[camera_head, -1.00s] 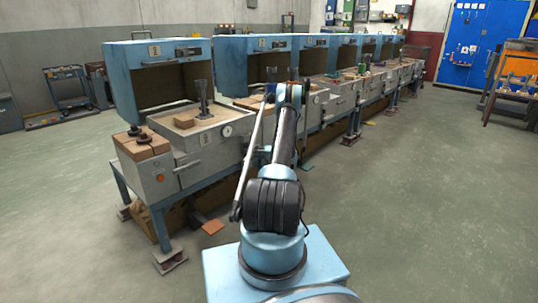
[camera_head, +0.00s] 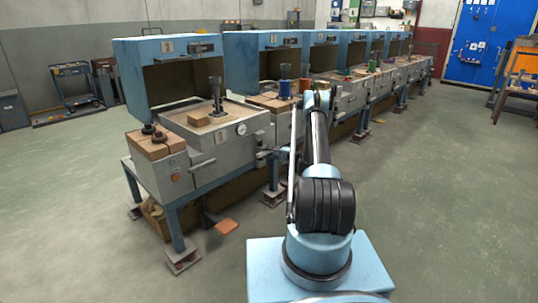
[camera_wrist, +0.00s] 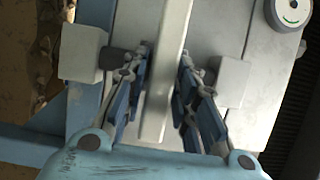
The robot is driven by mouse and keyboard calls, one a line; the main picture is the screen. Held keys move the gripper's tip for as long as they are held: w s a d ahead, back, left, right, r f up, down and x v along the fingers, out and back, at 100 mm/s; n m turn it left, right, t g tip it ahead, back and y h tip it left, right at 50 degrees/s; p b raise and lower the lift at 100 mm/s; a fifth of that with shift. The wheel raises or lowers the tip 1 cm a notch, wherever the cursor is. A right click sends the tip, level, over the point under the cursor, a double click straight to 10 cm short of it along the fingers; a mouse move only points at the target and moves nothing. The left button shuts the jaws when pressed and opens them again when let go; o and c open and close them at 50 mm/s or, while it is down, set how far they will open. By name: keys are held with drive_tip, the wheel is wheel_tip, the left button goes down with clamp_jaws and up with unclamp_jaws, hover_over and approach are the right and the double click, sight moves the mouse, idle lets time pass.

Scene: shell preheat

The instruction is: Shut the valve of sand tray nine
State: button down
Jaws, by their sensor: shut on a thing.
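The nearest sand tray (camera_head: 245,108) sits on a grey cabinet under a blue hood. The numbers on its plates are too small to read. A round gauge (camera_head: 241,129) is on its front, and a gauge also shows at the top right of the wrist view (camera_wrist: 285,12). My gripper (camera_head: 268,153) is low at the right end of the cabinet front. In the wrist view (camera_wrist: 163,62) its fingers stand on either side of a pale grey bar (camera_wrist: 173,20), shut on it. The bar looks like the valve's handle. The fingertips' contact is partly hidden.
A row of similar blue-hooded stations (camera_head: 262,60) runs to the back right. A side box with a wooden top (camera_head: 153,147) stands left of the tray. The floor at right is open.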

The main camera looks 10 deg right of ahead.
drive_tip(key=shift+d+f, duration=0.1)
drive_tip(key=shift+d, duration=0.05)
drive_tip(key=c, duration=1.4)
unclamp_jaws()
drive_tip(key=shift+f, duration=0.1)
drive_tip(key=shift+c, duration=0.2)
drive_tip(key=v, duration=1.2)
